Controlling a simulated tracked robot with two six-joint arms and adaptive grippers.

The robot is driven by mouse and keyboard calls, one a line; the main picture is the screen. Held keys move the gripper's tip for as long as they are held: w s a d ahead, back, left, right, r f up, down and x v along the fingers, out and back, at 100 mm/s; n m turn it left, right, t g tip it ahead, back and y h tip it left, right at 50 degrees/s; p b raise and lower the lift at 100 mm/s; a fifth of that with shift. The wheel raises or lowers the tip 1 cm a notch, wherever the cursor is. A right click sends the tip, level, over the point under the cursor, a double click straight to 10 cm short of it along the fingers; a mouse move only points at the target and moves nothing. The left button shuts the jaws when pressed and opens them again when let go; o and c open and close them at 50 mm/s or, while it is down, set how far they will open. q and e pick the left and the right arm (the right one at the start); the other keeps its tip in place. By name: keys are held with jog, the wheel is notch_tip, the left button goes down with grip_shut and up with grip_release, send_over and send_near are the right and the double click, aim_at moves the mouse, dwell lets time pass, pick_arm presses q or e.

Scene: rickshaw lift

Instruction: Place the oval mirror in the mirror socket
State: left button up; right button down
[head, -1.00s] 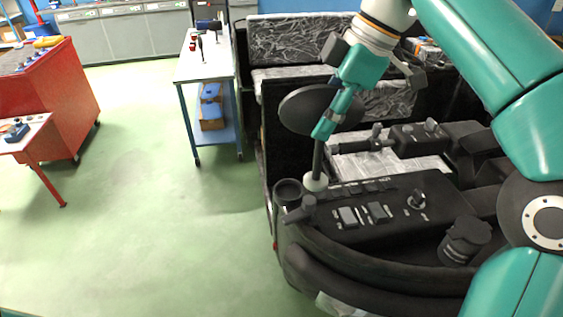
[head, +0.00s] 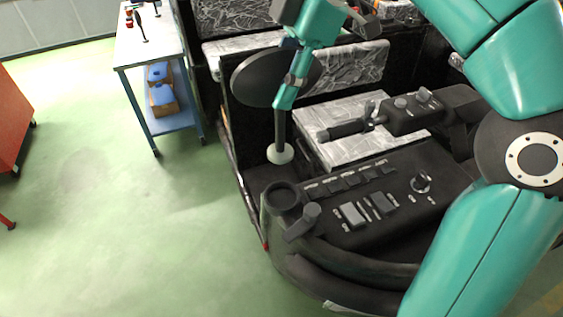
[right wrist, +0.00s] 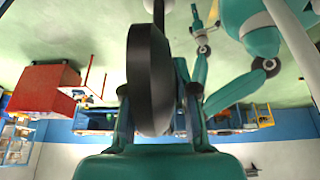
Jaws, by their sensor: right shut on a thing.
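The oval mirror (head: 256,78) is a dark disc on a thin dark stem with a pale ball (head: 280,154) at its lower end. My right gripper (head: 288,92) is shut on the mirror, which hangs with its stem nearly upright. The mirror also shows edge-on between the fingers in the right wrist view (right wrist: 148,80). The mirror socket (head: 283,194) is a round dark cup at the left corner of the dashboard. The ball appears above the cup in the picture, apart from it. Their true gap in depth is unclear. My left gripper does not show clearly.
The black dashboard (head: 350,235) carries switches and a knob, with a stubby lever (head: 305,220) beside the cup. A handlebar grip (head: 345,129) lies behind it. Plastic-wrapped seats (head: 345,67) are farther back.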

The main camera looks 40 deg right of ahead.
aim_at(285, 147)
notch_tip(285, 147, down, 8)
jog(key=shift+f+b, duration=0.2)
jog(key=shift+b, duration=0.5)
jog(key=shift+f, duration=2.45)
jog(key=shift+f+b, duration=0.1)
jog(key=shift+b, duration=0.2)
jog(key=c, duration=0.9)
grip_release()
jog(key=p+v, duration=0.1)
jog(key=v, duration=1.1)
jog(key=shift+p, duration=0.3)
